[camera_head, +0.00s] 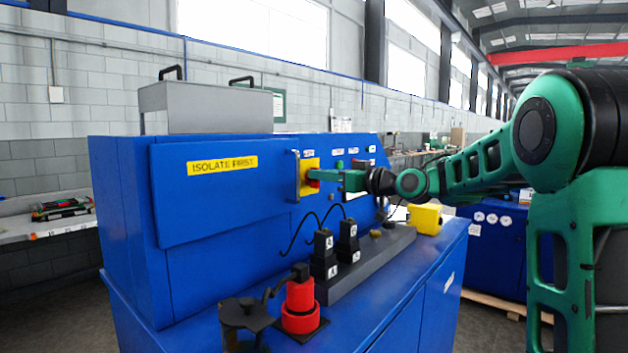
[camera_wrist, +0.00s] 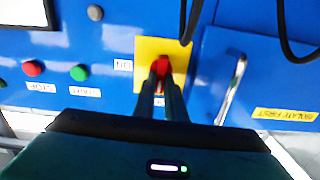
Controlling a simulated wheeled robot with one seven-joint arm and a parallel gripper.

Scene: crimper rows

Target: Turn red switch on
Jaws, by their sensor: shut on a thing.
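The red switch (camera_wrist: 160,66) is a red handle on a yellow square plate (camera_wrist: 150,46) on the blue machine panel. In the head view, the yellow plate (camera_head: 309,164) is on the machine's front face, with the switch (camera_head: 313,184) partly hidden by my gripper. My gripper (camera_head: 322,178) reaches in from the right and its fingertips are at the switch. In the wrist view, the two dark fingers of my gripper (camera_wrist: 161,82) are close together around the red handle. The handle's lower part is hidden between them.
A metal door handle (camera_head: 295,175) stands close to the plate, with an "ISOLATE FIRST" label (camera_head: 222,165) on that door. Red (camera_wrist: 33,68) and green (camera_wrist: 79,72) buttons are on the panel. Black cables hang nearby. Black blocks (camera_head: 348,240) and a red cylinder (camera_head: 300,303) stand below.

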